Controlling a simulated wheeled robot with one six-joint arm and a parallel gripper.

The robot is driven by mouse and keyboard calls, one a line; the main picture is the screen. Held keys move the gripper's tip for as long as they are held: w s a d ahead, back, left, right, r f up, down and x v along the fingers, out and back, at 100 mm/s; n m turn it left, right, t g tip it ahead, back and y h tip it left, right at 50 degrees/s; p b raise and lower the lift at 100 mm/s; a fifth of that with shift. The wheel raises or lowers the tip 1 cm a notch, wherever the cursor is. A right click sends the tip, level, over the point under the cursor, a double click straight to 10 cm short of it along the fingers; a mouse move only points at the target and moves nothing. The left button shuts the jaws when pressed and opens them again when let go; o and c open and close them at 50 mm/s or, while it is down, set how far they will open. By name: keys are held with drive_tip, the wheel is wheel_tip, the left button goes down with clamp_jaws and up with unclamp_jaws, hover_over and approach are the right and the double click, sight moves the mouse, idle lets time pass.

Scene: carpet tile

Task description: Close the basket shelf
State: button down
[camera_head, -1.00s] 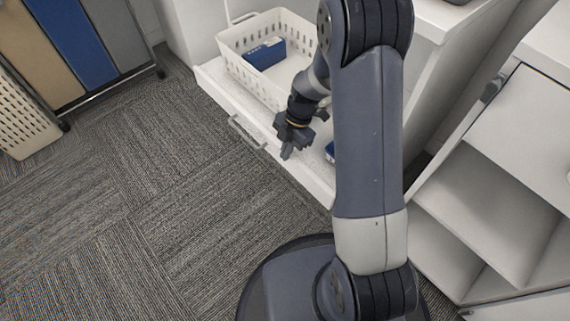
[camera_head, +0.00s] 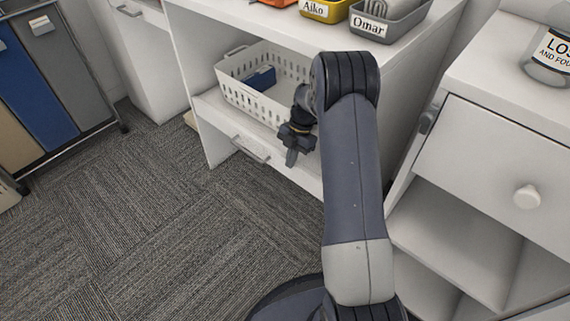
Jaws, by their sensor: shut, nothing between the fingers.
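The basket shelf (camera_head: 215,112) is a white pull-out board low in a white cabinet, with a grey bar handle (camera_head: 250,149) on its front. Its front looks close to the cabinet's left side panel; I cannot tell whether it is flush. A white perforated basket (camera_head: 240,97) stands on it with a blue box (camera_head: 262,78) inside. My gripper (camera_head: 291,158) is shut and empty, pointing down at the shelf's front, right of the handle. I cannot tell whether it touches the shelf. My arm hides the shelf's right part.
Yellow and grey labelled trays (camera_head: 388,22) stand on the cabinet top. A white drawer unit (camera_head: 480,150) with a round knob and open compartments is close on the right. Coloured bins (camera_head: 45,75) stand at the left. The carpet (camera_head: 170,220) in front is clear.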

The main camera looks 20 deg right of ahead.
drive_tip(key=shift+w+d, duration=0.2)
drive_tip(key=shift+d, duration=0.05)
idle(0.3)
